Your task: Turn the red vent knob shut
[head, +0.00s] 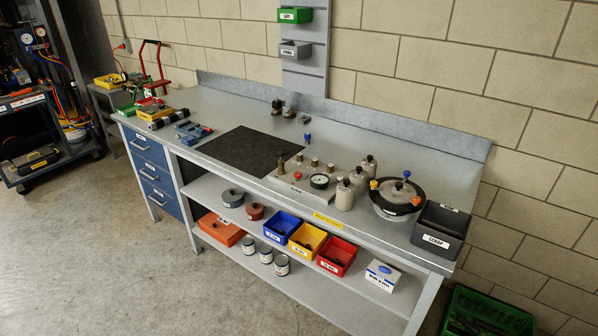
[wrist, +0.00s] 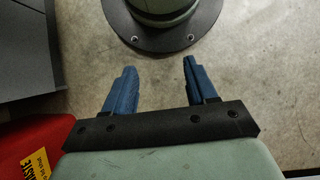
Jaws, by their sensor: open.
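A small red knob (head: 298,175) sits on a light block (head: 285,183) on the workbench, between brass fittings and a round black-rimmed gauge (head: 319,181). Its turn position is too small to read. A round pot with a black rim (head: 397,198) stands further right, with a blue knob (head: 407,174) and a yellow knob (head: 373,184) on top. A small red-orange spot shows at its right side. My gripper (wrist: 159,66) shows only in the wrist view. Its two blue fingers are apart with nothing between them, above bare concrete floor and away from the knob.
Pale canisters (head: 345,195) stand right of the gauge. A black bin labelled SCRAP (head: 440,232) is at the bench's right end. A dark mat (head: 250,151) lies left of the block. The wrist view shows a red object with a yellow label (wrist: 35,150) at lower left.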

